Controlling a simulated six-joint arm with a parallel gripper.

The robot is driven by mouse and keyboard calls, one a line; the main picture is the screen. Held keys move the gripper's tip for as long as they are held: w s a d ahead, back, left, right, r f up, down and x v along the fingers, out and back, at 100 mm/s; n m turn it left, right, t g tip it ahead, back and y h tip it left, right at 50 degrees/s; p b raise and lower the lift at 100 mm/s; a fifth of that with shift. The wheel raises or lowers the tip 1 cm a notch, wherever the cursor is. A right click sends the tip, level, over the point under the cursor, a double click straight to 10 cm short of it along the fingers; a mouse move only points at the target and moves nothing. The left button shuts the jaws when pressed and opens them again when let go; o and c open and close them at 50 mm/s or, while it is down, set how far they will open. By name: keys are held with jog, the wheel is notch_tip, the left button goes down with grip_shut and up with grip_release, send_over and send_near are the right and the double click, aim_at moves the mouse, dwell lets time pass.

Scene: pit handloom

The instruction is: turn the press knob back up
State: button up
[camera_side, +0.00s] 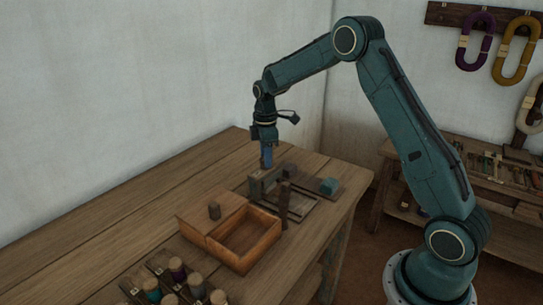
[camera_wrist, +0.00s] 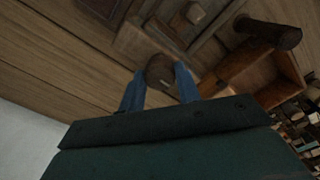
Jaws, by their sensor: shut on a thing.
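The press knob (camera_wrist: 160,68) is a round dark brown wooden piece with a small pale mark. It shows between the two blue fingers in the wrist view. My gripper (camera_wrist: 159,90) is shut on it, one finger on each side. In the side view my gripper (camera_side: 267,158) points straight down at the back end of the wooden press frame (camera_side: 300,207). There the fingers and the frame's parts hide most of the knob, and I cannot tell which way it is turned.
A wooden box (camera_side: 245,240) with a knobbed lid is nearer. A teal block (camera_side: 328,187) sits at the right. The table's left is clear.

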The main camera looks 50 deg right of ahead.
jog(key=shift+w+r+n, duration=0.1)
jog(key=shift+n, duration=0.2)
jog(key=o, duration=1)
notch_tip(320, 180, up, 14)
jog(key=shift+f, duration=0.1)
dwell(0.4)
